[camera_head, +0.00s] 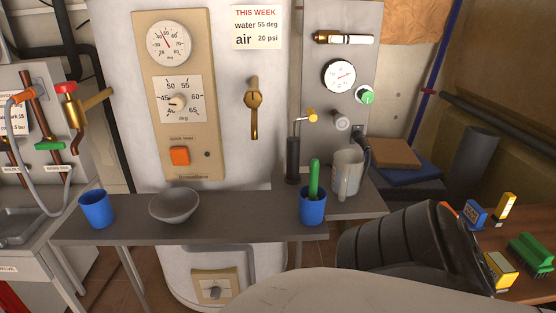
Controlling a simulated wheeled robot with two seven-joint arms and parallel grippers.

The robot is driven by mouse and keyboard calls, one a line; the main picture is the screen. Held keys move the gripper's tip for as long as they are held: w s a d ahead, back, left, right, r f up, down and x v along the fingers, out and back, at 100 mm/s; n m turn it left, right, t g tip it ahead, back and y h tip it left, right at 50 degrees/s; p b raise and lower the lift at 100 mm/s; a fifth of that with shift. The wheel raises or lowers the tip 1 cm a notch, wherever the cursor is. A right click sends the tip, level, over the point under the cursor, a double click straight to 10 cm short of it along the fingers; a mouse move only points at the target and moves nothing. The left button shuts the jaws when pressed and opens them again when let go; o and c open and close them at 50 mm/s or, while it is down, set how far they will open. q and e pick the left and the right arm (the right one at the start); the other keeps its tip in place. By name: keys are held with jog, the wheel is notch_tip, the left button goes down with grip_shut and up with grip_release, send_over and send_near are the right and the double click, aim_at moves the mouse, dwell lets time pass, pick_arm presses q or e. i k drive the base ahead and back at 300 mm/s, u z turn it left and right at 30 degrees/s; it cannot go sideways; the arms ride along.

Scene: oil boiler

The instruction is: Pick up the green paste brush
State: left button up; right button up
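The green paste brush (314,174) stands upright in a blue cup (312,211) on the grey shelf, in the head view. Only its green handle shows above the rim; its lower end is hidden inside the cup. No gripper fingers show in the view. A pale arm link and a dark ribbed part of mine fill the lower right, in front of and to the right of the cup.
The grey shelf (243,230) also holds another blue cup (96,209), a grey bowl (174,205) and a grey mug (346,175) close behind the brush cup. A dark cylinder (293,160) stands behind it. Blocks, including a green one (530,252), lie on the right table.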

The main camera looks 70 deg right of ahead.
aim_at(314, 168)
jog(key=i, duration=1.05)
jog(key=z, duration=2.45)
